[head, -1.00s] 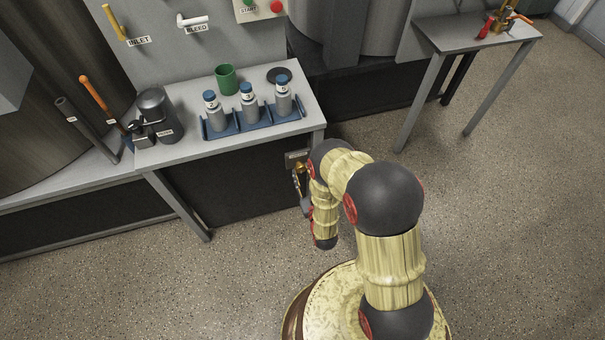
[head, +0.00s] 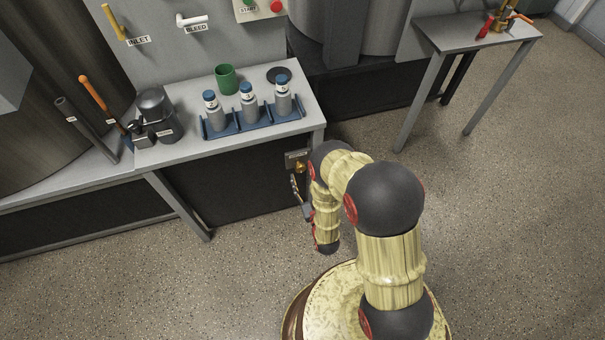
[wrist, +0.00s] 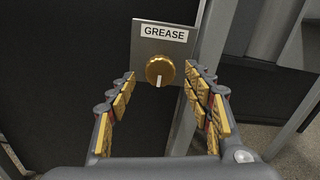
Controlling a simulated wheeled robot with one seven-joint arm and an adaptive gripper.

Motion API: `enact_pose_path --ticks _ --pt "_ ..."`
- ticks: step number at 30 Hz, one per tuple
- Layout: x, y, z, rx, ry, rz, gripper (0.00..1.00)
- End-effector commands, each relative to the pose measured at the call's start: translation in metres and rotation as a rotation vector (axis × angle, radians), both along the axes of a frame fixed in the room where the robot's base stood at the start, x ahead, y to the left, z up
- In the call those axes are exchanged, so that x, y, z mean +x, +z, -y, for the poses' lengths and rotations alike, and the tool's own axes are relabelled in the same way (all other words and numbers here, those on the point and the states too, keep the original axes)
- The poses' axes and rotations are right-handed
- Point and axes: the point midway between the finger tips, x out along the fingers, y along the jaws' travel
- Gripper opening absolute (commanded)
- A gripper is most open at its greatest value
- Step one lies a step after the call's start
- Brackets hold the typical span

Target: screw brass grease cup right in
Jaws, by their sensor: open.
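The brass grease cup (wrist: 160,70) is a round knurled cap with a pale mark pointing down, mounted on a grey plate (wrist: 150,42) labelled GREASE. In the head view the cup (head: 300,167) shows small at the front right of the bench, below its top. My gripper (wrist: 161,80) is open, its padded fingers to the left and right of the cup in the picture. The cup appears beyond the fingertips, and I see a gap on each side. In the head view my gripper (head: 298,188) is partly hidden by my arm.
The bench top (head: 215,148) holds a blue tray (head: 255,127) with three bottles, a green cup (head: 226,78) and a dark pump (head: 157,115). A bench leg (wrist: 205,70) stands just right of the grease plate. Open floor lies in front.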

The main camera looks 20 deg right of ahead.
Motion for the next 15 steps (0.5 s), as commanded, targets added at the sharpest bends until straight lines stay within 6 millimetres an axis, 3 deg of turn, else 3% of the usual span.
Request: enact_pose_path --ticks 9,15 --pt "-0.048 -0.001 0.000 0.000 0.000 -0.002 0.51" --pt "-0.056 0.000 0.000 0.000 0.000 0.000 0.51"
